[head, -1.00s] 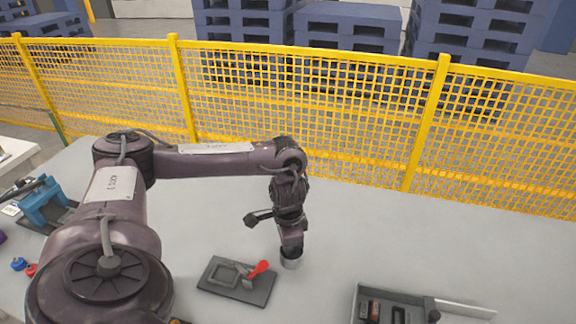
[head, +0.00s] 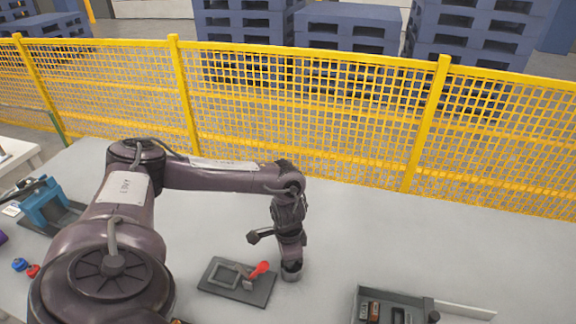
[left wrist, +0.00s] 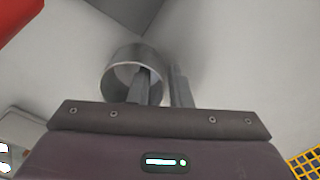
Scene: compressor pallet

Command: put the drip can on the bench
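The drip can (head: 291,275) is a short, round, grey metal cup, low over the grey bench (head: 420,235) or touching it; I cannot tell which. My left gripper (head: 291,262) points down at it and hides much of it in the head view. In the left wrist view the drip can (left wrist: 133,62) shows as an open ring. One finger of my left gripper (left wrist: 164,88) is inside the can and the other is outside, with the can's wall between them. My right gripper is not in view.
A dark tray (head: 212,284) with a red-handled part (head: 261,268) lies just left of the can. A grey bin (head: 362,296) with small parts is at the front right. A yellow mesh fence (head: 310,110) runs behind the bench.

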